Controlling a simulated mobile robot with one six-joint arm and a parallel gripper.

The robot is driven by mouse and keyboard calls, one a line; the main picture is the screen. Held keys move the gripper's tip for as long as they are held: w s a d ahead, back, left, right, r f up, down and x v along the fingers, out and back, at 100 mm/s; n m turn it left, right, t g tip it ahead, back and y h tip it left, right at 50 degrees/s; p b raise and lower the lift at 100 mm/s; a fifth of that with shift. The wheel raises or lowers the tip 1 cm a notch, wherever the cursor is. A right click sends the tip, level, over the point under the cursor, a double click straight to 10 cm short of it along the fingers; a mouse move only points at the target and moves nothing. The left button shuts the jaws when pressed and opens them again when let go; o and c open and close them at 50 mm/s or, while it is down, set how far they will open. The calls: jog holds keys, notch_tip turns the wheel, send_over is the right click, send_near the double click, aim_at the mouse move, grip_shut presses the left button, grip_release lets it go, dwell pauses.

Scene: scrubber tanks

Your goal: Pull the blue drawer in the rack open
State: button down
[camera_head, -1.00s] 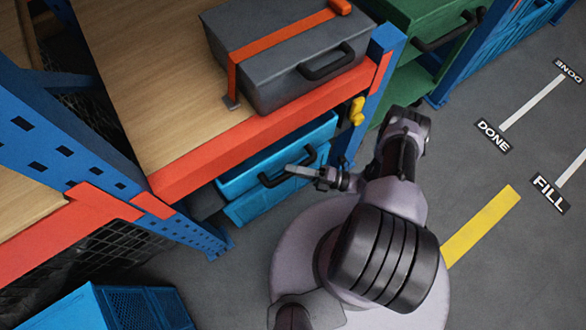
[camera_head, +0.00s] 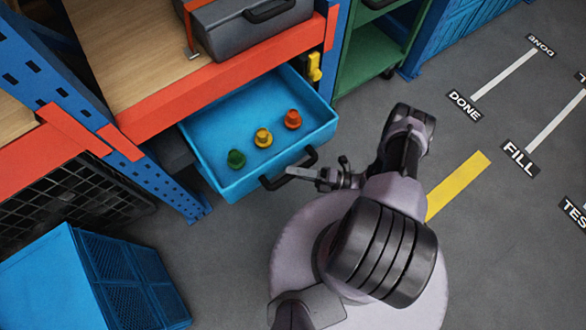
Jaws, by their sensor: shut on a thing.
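The blue drawer (camera_head: 213,133) stands pulled out of the rack, below the orange beam (camera_head: 206,86). Its inside shows from above. A green knob-like piece (camera_head: 236,159), a yellow one (camera_head: 263,138) and a red-orange one (camera_head: 292,119) stand in a slanting row on its floor. The black handle (camera_head: 272,184) is on the drawer's front. My gripper (camera_head: 300,173) is shut on the handle at its right part. The fingertips are small in this view, and the exact contact is hard to see.
A grey case (camera_head: 235,38) stands on the wooden shelf above. A blue crate (camera_head: 75,275) stands on the floor at lower left. A green cabinet (camera_head: 385,45) is at the back right. Open floor with a yellow stripe (camera_head: 458,185) and labelled white lines lies to the right.

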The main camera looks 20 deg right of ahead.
jog(key=shift+s+d, duration=0.1)
jog(key=shift+s, duration=0.25)
jog(key=shift+w, duration=0.1)
jog(key=c, duration=1.3)
grip_release()
jog(key=shift+o, duration=0.2)
jog(key=v, duration=1.7)
jog(key=shift+s+d, duration=0.15)
jog(key=shift+s, duration=0.05)
jog(key=shift+r, duration=0.15)
